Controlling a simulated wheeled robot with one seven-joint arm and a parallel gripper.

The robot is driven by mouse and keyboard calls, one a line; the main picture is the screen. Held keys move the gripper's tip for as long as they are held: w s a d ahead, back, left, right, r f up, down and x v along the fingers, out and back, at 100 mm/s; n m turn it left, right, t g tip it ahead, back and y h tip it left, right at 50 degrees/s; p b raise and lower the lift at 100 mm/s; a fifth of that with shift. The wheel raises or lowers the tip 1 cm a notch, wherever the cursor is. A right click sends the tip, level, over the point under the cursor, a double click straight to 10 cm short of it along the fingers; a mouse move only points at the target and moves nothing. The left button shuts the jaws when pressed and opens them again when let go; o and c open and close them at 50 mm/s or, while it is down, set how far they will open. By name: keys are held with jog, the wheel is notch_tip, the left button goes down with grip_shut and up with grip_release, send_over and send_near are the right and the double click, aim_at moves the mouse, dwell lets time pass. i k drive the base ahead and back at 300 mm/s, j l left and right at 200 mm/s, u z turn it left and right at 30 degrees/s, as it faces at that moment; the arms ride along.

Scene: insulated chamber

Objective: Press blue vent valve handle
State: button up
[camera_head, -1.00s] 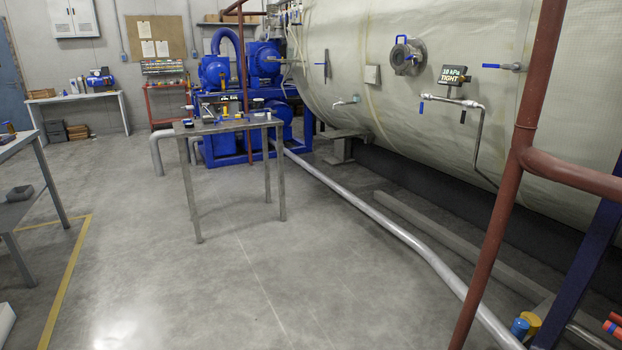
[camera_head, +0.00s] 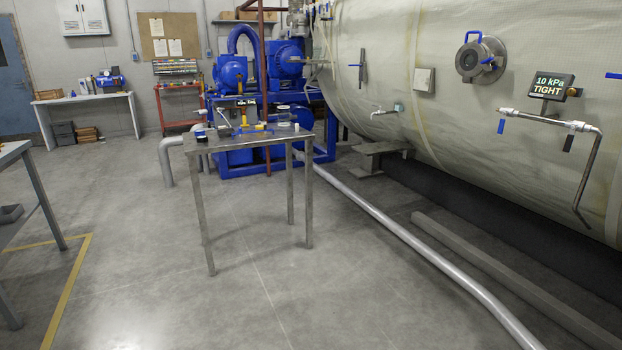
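A small blue handle (camera_head: 501,126) hangs down from the left end of a thin metal pipe assembly (camera_head: 548,119) on the side of the large pale insulated chamber (camera_head: 420,60). A darker handle (camera_head: 567,144) hangs farther right on the same pipe. Another blue handle (camera_head: 613,75) is cut by the right edge. A round flanged port (camera_head: 480,57) also carries blue levers. I cannot tell which blue handle is the vent valve's. A display (camera_head: 551,86) above the pipe reads "10 kPa TIGHT". My gripper is not in view.
A metal table (camera_head: 255,139) with small items stands ahead, in front of blue pump machinery (camera_head: 285,62). A silver pipe (camera_head: 420,262) and a grey beam (camera_head: 500,270) run along the floor beside the chamber. A grey bench (camera_head: 12,152) is at left. The central floor is clear.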

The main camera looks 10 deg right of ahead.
aim_at(500, 130)
jog(key=i+z, duration=1)
jog(key=i, duration=0.3)
jog(key=u, duration=1)
jog(key=i, duration=2.5)
jog(key=l+z, duration=0.1)
jog(key=z, duration=1.3)
